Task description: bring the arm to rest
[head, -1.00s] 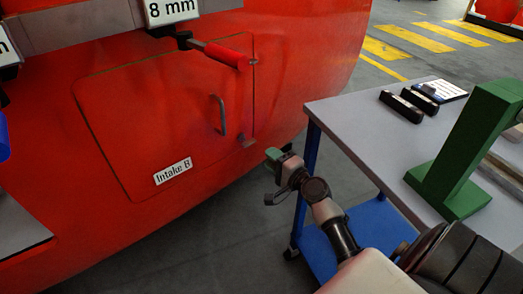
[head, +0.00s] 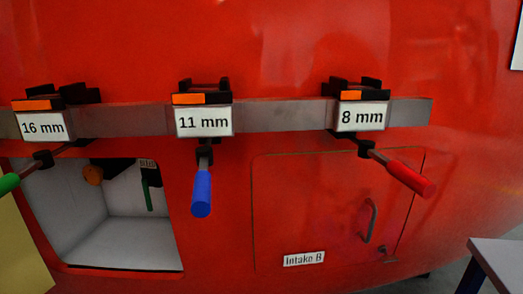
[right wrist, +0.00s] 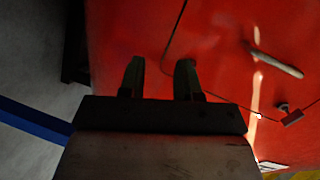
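My right gripper (right wrist: 160,80) shows in the right wrist view, its two dark fingers apart with nothing between them. Red nosecone surface lies beyond the fingertips, with the curved door handle (right wrist: 275,62) to their right. My right gripper is not in the head view now. My left gripper is in neither view now. In the head view the Intake B door (head: 300,215) is shut flat in the red nosecone (head: 280,55), with its metal handle (head: 371,221) on the right side.
A metal rail (head: 275,115) carries holders labelled 16 mm (head: 42,126), 11 mm (head: 204,121) and 8 mm (head: 362,117), with green (head: 9,183), blue (head: 201,193) and red (head: 410,179) handled tools. An open bay (head: 130,240) is lower left. A table corner (head: 500,258) juts in lower right.

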